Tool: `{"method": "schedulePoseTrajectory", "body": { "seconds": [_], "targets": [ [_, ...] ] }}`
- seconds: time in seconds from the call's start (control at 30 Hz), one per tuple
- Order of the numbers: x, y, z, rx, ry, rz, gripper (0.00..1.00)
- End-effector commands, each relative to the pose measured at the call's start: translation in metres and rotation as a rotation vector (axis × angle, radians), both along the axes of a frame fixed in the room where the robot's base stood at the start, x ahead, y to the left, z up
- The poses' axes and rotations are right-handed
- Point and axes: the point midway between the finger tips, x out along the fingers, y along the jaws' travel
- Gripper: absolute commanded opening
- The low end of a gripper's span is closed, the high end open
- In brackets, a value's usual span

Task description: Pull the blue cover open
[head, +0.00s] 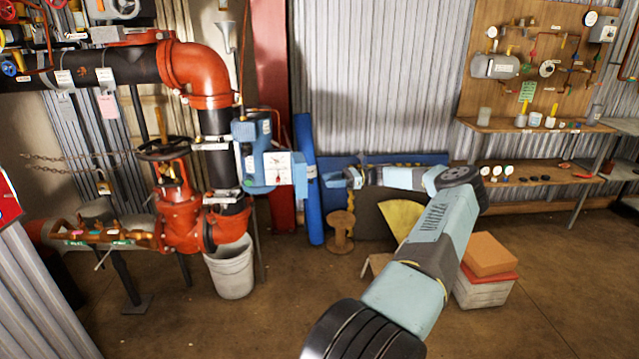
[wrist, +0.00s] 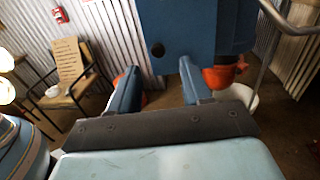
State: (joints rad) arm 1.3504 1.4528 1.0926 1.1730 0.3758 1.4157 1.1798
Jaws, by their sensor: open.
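A blue box (head: 262,150) is mounted on the right side of the vertical riser pipe in the head view. It has a white labelled panel (head: 278,164) on its front and a blue cover part (head: 298,176) at its right. In the wrist view a large blue face (wrist: 205,35) fills the top middle, with a dark round knob or hole (wrist: 157,49) near its lower left. My gripper (head: 328,180) is just right of the box. In the wrist view its jaws (wrist: 157,85) are apart and empty, below the blue face. I cannot tell whether they touch it.
An orange-red valve (head: 180,205) and elbow pipe stand left of the box, above a white bucket (head: 231,268). A blue roll (head: 308,180) leans behind. The front floor is clear.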

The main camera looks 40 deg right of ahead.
Motion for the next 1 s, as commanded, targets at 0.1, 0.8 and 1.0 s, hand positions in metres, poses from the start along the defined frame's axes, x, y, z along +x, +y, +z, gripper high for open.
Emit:
{"method": "schedulePoseTrajectory", "body": {
  "seconds": [0.1, 0.8, 1.0],
  "targets": [
    [-0.009, -0.022, 0.0, -0.001, 0.0, -0.002, 0.48],
    [-0.031, -0.069, -0.001, 0.0, 0.001, 0.0, 0.48],
    [-0.031, -0.069, -0.001, 0.001, 0.0, 0.0, 0.48]
  ]
}}
